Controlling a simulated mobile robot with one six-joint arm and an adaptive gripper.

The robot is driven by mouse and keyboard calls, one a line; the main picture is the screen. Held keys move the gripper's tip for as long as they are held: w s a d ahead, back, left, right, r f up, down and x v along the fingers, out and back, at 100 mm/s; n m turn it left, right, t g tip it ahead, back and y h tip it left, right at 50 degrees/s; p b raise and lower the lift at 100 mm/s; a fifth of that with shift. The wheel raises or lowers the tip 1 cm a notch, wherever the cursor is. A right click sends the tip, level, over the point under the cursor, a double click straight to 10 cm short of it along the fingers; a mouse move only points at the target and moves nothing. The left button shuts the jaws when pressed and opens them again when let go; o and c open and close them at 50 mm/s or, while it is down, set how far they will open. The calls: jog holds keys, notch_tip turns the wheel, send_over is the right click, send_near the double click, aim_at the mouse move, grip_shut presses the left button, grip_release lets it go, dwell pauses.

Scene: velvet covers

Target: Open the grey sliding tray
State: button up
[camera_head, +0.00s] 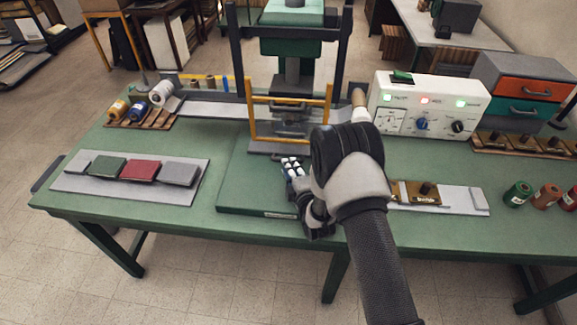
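Several grey parts show, and I cannot tell for certain which is the sliding tray. My arm reaches in from the lower right. My gripper (305,205) is low over the slab's right front part, near the table's front edge. The wrist hides much of it, and its finger opening cannot be made out.
A flat grey board (75,184) at left carries green, red and grey covers. A white control box (425,105) with lit lamps and an orange-and-teal drawer unit (523,85) stand at right. Thread spools (518,194) stand at the right edge. The table is bare between board and slab.

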jog(key=shift+x, duration=1.45)
grip_shut()
